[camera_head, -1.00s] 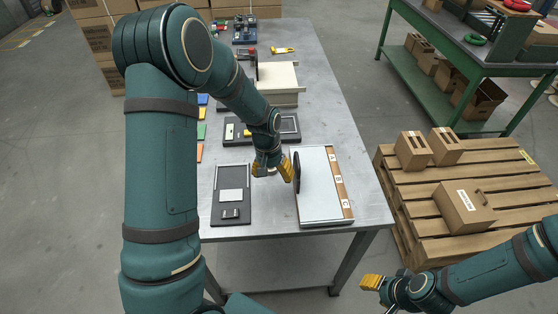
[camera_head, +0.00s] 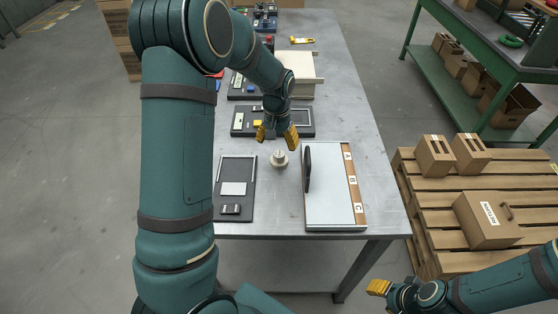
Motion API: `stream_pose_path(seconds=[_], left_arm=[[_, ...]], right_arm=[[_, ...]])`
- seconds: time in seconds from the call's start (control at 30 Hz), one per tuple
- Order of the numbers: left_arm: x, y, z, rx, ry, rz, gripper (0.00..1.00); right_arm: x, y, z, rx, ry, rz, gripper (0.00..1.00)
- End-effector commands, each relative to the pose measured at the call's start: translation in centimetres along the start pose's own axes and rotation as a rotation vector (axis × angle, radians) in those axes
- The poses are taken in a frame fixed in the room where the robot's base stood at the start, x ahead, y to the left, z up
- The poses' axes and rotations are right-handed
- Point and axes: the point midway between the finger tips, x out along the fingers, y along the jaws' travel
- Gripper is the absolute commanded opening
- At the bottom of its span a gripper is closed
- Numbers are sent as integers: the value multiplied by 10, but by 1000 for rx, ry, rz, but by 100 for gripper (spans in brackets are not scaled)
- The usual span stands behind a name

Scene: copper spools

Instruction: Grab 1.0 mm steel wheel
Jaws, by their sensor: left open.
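A small pale round piece with a central stud (camera_head: 279,158) stands on the metal table. A dark, thin disc (camera_head: 307,168) stands on edge at the left side of a light board marked A, B and C (camera_head: 330,205). I cannot tell which of them is the 1.0 mm steel wheel; no size label is readable. My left gripper (camera_head: 276,138) is open, its yellow fingers pointing down just behind the pale piece, with nothing seen between them. My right gripper (camera_head: 378,288) is beyond the table's front right, low in the picture; its jaw gap is unclear.
A black tray (camera_head: 234,206) lies left of the pale piece. Another black tray (camera_head: 240,127) and a cream box (camera_head: 297,75) stand farther back. A pallet (camera_head: 415,205) with cardboard boxes is on the right. The table's right strip is clear.

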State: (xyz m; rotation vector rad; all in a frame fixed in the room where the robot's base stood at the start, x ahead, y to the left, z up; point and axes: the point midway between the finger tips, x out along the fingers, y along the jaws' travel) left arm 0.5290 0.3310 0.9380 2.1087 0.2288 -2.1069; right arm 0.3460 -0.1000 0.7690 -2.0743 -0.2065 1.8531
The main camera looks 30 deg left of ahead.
Motion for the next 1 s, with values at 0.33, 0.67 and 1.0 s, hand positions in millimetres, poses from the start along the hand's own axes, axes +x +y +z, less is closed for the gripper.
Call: stream_pose_path(seconds=[0.33, 0.67, 1.0], left_arm=[[43, 7, 7, 0, -3, 0, 72], [53, 8, 6, 1, 0, 1, 72], [52, 8, 6, 1, 0, 1, 0]], right_arm=[[10, 4, 3, -2, -7, -1, 47], [10, 4, 4, -3, -8, -1, 47], [10, 4, 4, -3, -8, -1, 47]])
